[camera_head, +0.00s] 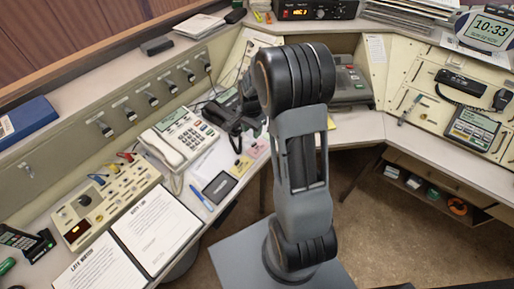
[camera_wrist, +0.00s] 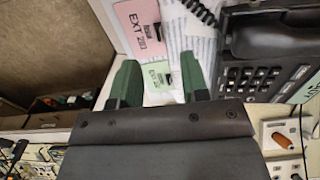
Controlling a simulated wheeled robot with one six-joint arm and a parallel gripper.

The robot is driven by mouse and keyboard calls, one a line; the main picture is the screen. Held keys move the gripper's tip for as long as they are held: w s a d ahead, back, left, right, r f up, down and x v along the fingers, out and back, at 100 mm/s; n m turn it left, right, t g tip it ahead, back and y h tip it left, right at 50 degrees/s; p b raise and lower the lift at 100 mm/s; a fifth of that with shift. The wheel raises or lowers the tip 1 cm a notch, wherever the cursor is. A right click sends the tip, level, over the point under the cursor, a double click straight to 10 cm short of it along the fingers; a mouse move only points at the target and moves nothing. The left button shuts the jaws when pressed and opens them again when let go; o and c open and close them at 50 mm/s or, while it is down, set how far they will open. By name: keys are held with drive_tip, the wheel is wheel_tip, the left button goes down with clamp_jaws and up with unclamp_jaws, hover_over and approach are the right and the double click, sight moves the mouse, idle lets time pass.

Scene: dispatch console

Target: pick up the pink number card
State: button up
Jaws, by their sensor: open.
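The pink number card (camera_wrist: 138,25) lies flat on the console top at the upper middle of the wrist view, printed "EXT" with a number too blurred to read. A small dark clip or block sits on its right edge. My gripper (camera_wrist: 160,80) is open, with its two green fingers apart and nothing held. The pink card is beyond the fingertips, up and to the left. A pale green card (camera_wrist: 157,76) also marked "EXT" shows between the fingers.
A black desk phone (camera_wrist: 262,60) with a coiled cord is close on the right in the wrist view; it also shows in the head view (camera_head: 234,108). White printed sheets (camera_wrist: 190,35) lie beside the cards. A cream phone (camera_head: 180,138) and open binder (camera_head: 155,235) are further left.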

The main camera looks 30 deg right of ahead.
sight(253, 144)
drive_tip(key=shift+s+d+f, duration=0.1)
drive_tip(key=shift+f, duration=3.65)
drive_tip(key=shift+c, duration=0.3)
clamp_jaws()
